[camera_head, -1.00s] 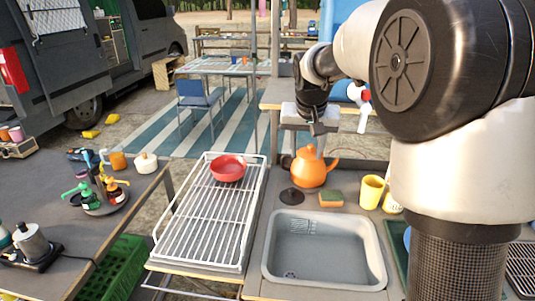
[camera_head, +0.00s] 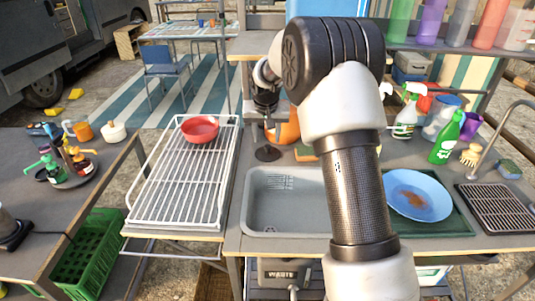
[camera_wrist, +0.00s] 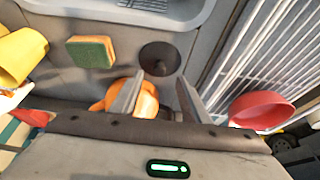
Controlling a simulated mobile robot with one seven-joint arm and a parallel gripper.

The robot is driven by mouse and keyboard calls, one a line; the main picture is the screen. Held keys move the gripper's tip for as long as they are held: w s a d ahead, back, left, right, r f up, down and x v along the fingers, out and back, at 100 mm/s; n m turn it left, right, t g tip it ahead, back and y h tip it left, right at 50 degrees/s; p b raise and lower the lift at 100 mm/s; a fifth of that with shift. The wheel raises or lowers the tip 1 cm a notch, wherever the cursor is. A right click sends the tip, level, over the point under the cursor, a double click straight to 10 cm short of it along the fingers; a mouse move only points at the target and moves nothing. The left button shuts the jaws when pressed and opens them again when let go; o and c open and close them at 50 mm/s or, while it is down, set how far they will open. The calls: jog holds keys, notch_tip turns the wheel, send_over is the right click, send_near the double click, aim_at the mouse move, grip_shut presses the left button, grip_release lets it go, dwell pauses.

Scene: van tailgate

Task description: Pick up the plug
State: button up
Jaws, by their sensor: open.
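In the head view my gripper (camera_head: 266,124) hangs above and just behind the plug, partly hidden by my arm. A gap between fingers and plug seems to remain, but its height is hard to tell.
An orange teapot (camera_wrist: 147,100) stands close by, partly behind a finger. A sponge (camera_wrist: 91,53), a yellow cup (camera_wrist: 20,57), the white wire rack (camera_head: 185,180) and a red bowl (camera_head: 200,129) are near. A blue plate (camera_head: 416,196) lies right of the sink.

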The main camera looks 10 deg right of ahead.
aim_at(267, 146)
jog(key=shift+b+x, duration=0.35)
jog(key=shift+x, duration=2.4)
jog(key=shift+d+r, duration=0.1)
grip_shut()
jog(key=shift+r, duration=0.1)
